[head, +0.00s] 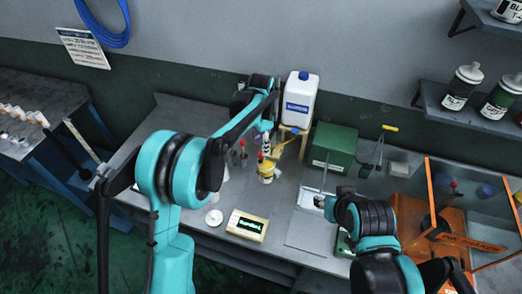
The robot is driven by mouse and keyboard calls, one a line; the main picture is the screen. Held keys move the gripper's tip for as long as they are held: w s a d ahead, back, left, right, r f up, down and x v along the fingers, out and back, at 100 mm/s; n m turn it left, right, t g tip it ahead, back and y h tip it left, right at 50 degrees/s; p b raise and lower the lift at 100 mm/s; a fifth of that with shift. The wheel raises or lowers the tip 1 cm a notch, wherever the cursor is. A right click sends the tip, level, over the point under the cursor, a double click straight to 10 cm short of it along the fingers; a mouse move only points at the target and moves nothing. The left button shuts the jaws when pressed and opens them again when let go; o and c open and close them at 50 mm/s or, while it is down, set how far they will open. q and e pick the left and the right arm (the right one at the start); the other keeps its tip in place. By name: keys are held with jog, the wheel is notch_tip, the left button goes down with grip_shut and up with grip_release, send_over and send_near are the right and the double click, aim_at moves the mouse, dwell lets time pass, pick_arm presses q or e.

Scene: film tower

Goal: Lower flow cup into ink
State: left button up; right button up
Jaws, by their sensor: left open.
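A small yellow container (266,172), probably the ink, stands on the grey bench (225,245) near the middle of the view. My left arm reaches over the bench from the left and then bends downward. My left gripper (264,138) is open and points down just above and behind the yellow container. A small red-tipped item shows at the container's rim; I cannot tell whether it is the flow cup. My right gripper (327,203) is low over the right part of the bench, apart from the yellow container, and its fingers are mostly hidden by its own arm.
A white jug (299,100) stands behind, with a green box (333,147) to its right. A yellow device with a display (246,226) and a white disc (214,217) lie in front. An orange-framed clear enclosure (465,205) stands at right. Bottles stand on a wall shelf (475,120).

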pick_arm(q)
notch_tip(320, 180, up, 7)
jog(key=shift+r, duration=0.2)
dwell(0.4)
jog(key=shift+s, duration=0.1)
jog(key=s+a+f+n+t+b, duration=0.3)
jog(key=s+a+n+b, duration=0.3)
jog(key=s+a+b, duration=0.6)
jog(key=s+a+f+n+t+b, duration=0.2)
jog(key=s+f+n+b, duration=0.1)
jog(key=s+f, duration=0.4)
jog(key=s+a+f+n+t+b, duration=0.2)
jog(key=s+a+f+n+b, duration=0.1)
jog(key=s+f, duration=0.4)
jog(key=shift+s+a+n, duration=0.25)
jog(key=shift+s+n, duration=0.05)
jog(key=shift+s, duration=0.35)
